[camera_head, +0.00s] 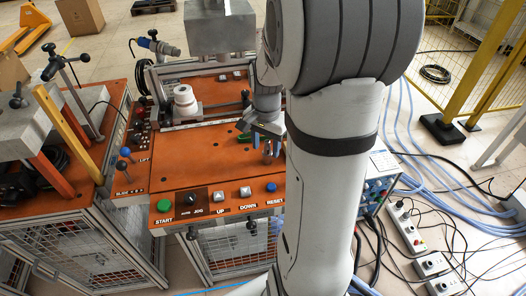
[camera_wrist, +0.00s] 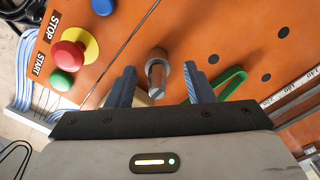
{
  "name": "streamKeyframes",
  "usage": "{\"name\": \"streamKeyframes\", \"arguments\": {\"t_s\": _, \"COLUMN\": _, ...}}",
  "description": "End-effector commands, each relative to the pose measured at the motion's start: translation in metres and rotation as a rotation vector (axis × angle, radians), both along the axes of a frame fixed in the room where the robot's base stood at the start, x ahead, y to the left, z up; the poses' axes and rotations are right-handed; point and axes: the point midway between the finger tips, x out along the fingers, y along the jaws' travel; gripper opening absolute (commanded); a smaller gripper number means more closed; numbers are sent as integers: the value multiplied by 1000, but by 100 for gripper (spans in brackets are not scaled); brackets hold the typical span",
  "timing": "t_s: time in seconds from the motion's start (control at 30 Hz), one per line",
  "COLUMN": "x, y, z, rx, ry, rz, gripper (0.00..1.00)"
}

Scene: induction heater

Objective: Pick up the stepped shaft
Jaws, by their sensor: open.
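The stepped shaft (camera_wrist: 157,72) is a short grey metal cylinder with a narrower end, standing up from the orange plate. In the wrist view it lies between the two blue-grey fingers of my gripper (camera_wrist: 160,78), which are apart, with a visible gap on each side. In the head view my gripper (camera_head: 265,137) is low over the right part of the orange plate, and the shaft (camera_head: 267,152) shows small at the fingers. The arm hides the plate's right side there. I cannot tell how far down the fingers reach along the shaft.
A green loop-shaped part (camera_wrist: 232,82) lies just right of the right finger in the wrist view. A red mushroom button (camera_wrist: 68,56) on a yellow base is at the left. The orange plate (camera_head: 185,152) is largely bare left of my gripper. A white cylindrical part (camera_head: 185,100) stands behind.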

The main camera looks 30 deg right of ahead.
Motion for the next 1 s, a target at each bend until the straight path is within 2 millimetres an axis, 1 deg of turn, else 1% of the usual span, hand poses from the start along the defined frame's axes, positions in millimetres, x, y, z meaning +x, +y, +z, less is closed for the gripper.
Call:
{"name": "streamKeyframes", "arguments": {"t_s": 0.03, "x": 0, "y": -2, "z": -9, "rx": 2, "ry": 6, "rz": -2, "gripper": 47}}
{"name": "streamKeyframes", "arguments": {"t_s": 0.1, "x": 0, "y": -4, "z": -20, "rx": 2, "ry": 5, "rz": -1, "gripper": 47}}
{"name": "streamKeyframes", "arguments": {"t_s": 0.2, "x": 0, "y": -3, "z": -30, "rx": 1, "ry": 3, "rz": 0, "gripper": 47}}
{"name": "streamKeyframes", "arguments": {"t_s": 0.3, "x": 0, "y": -3, "z": -34, "rx": 1, "ry": 3, "rz": 0, "gripper": 47}}
{"name": "streamKeyframes", "arguments": {"t_s": 0.5, "x": 0, "y": -4, "z": -34, "rx": 0, "ry": 1, "rz": 0, "gripper": 47}}
{"name": "streamKeyframes", "arguments": {"t_s": 1.0, "x": 0, "y": -4, "z": -34, "rx": 0, "ry": 0, "rz": -1, "gripper": 6}}
